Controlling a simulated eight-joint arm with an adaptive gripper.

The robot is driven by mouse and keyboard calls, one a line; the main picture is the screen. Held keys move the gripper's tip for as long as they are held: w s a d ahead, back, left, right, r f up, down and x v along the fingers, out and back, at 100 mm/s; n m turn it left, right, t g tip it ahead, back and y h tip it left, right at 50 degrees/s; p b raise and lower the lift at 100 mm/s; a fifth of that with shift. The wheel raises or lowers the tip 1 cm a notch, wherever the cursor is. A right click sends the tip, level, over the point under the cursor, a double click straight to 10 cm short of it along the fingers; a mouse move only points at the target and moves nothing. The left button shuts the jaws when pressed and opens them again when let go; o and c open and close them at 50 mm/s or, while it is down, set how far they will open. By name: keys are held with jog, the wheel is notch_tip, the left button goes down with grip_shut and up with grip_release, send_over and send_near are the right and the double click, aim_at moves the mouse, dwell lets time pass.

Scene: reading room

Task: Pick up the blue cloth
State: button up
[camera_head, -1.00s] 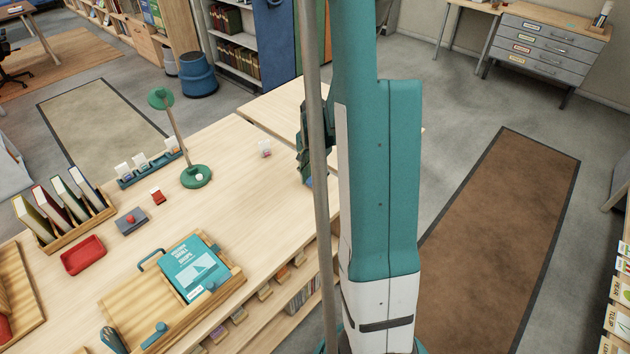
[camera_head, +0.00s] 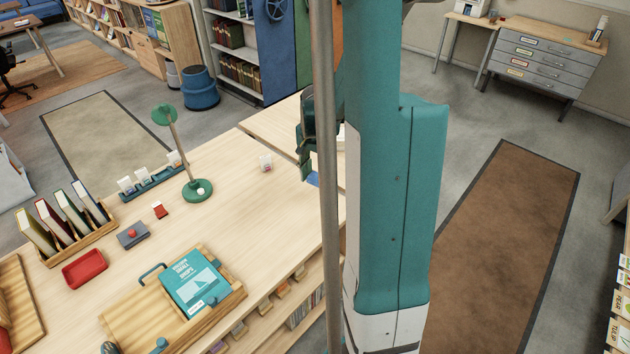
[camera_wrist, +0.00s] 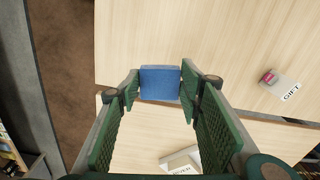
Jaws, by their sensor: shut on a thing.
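The blue cloth (camera_wrist: 160,83) is a small, flat-looking blue block between the fingertips of my gripper (camera_wrist: 160,90) in the wrist view. Both green finger pads touch its sides, and my gripper is shut on it. In the head view the gripper (camera_head: 306,160) is partly hidden behind a grey pole and my arm. A small blue bit of the cloth (camera_head: 313,180) shows just below the fingers, over the pale wooden table. The gap between cloth and table top is hard to judge.
A small card stand marked GIFT (camera_wrist: 281,85) stands on the table to the right. A green lamp (camera_head: 197,189), a red tray (camera_head: 84,268) and a teal book (camera_head: 195,280) are further left. The table top (camera_head: 255,215) between lamp and gripper is mostly clear.

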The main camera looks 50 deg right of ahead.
jog(key=shift+r, duration=0.35)
dwell(0.5)
